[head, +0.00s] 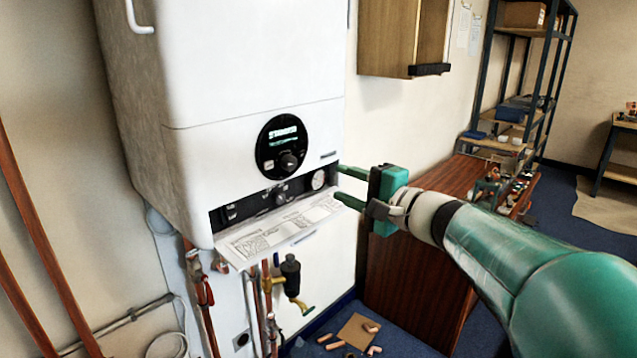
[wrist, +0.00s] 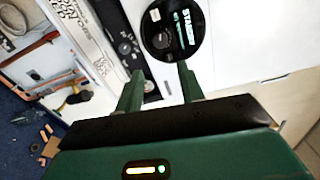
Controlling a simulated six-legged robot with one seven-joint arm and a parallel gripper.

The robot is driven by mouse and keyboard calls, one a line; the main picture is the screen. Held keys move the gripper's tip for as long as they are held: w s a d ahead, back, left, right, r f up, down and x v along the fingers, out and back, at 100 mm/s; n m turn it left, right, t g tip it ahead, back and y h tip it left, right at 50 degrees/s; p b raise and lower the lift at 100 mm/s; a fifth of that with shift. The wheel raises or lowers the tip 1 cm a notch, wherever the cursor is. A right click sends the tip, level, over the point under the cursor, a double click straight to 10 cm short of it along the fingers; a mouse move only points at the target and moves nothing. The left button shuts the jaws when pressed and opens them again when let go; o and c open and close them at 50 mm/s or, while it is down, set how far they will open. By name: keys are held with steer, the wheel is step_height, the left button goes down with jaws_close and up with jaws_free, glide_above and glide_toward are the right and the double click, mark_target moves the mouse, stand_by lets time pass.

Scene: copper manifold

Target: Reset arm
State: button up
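My gripper (head: 345,187) is at the end of my green arm, to the right of the white boiler (head: 240,75). Its two green fingers are apart, with nothing between them, and they point left toward the boiler's right edge. In the wrist view my gripper (wrist: 160,85) also shows its fingers spread, in front of the boiler's control strip and round black dial (wrist: 172,30). I cannot tell whether a finger touches the boiler.
A printed flap (head: 285,228) juts out below the boiler panel, above copper pipes and valves (head: 290,275). A wooden cabinet (head: 400,35) hangs behind my gripper. A brown bench (head: 415,270) stands below it. Loose copper fittings lie on a board (head: 357,332) on the blue floor.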

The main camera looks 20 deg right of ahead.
steer(key=s+a+f+n+g, duration=0.65)
steer(key=s+a+f, duration=0.25)
steer(key=s+a, duration=0.15)
steer(key=s+d+f+n+g+h, duration=0.3)
steer(key=s+f+n+h, duration=0.3)
steer(key=s+f+h, duration=0.3)
steer(key=shift+s+d+n, duration=0.35)
steer(key=shift+s+d, duration=0.2)
steer(key=shift+s, duration=0.6)
steer(key=shift+f+g, duration=0.1)
steer(key=shift+g, duration=0.15)
